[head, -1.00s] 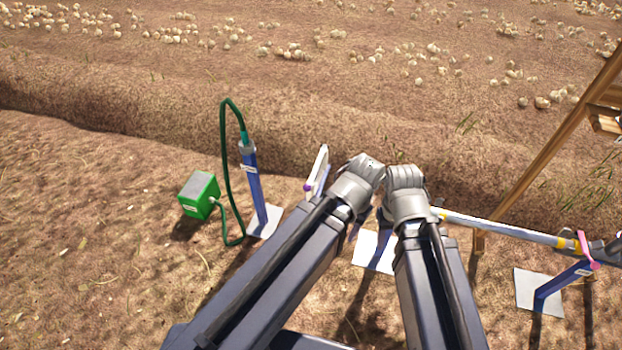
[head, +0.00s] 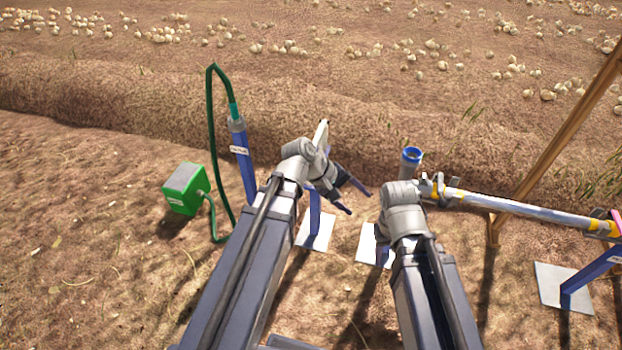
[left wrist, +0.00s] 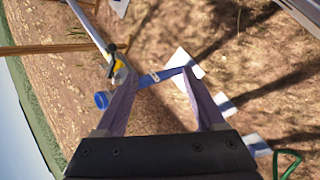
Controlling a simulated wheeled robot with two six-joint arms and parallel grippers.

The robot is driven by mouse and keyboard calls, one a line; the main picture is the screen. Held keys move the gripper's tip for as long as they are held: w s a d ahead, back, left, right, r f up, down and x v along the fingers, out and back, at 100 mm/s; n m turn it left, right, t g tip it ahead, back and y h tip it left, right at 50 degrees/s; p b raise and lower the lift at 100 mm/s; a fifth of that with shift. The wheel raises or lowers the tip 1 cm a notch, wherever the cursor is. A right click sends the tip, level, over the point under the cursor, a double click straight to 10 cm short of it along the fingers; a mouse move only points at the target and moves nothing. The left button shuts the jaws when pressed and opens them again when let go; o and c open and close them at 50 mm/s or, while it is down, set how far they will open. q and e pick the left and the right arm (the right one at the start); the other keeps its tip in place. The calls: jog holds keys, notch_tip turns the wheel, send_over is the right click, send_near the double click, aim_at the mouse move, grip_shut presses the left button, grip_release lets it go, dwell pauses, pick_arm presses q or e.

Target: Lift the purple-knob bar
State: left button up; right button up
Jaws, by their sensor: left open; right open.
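A blue-topped post (head: 411,155) stands beyond my right wrist. A long grey pipe (head: 515,207) with yellow bands runs right to another blue post (head: 590,272). A green box (head: 184,189) with a hose to a blue pump post (head: 241,160) stands left. A wooden beam (head: 560,140) slants at right.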

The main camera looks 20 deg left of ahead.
pick_arm(q)
jog(key=w+a+f+n+t+h+b, duration=0.2)
jog(key=w+a+f+n+t+b, duration=0.3)
jog(key=a+n+b, duration=0.45)
jog(key=w+a+f+n+t+h+b, duration=0.1)
jog(key=w+a+f+n+t+b, duration=0.2)
jog(key=w+a+n+t+b, duration=0.6)
jog(key=w+d+g+b, duration=0.1)
jog(key=w+b, duration=0.3)
jog(key=w, duration=0.2)
jog(key=shift+d+f+g+b, duration=0.15)
jog(key=shift+f+g+b, duration=0.15)
jog(key=shift+f+b, duration=0.05)
grip_shut()
dwell(1.1)
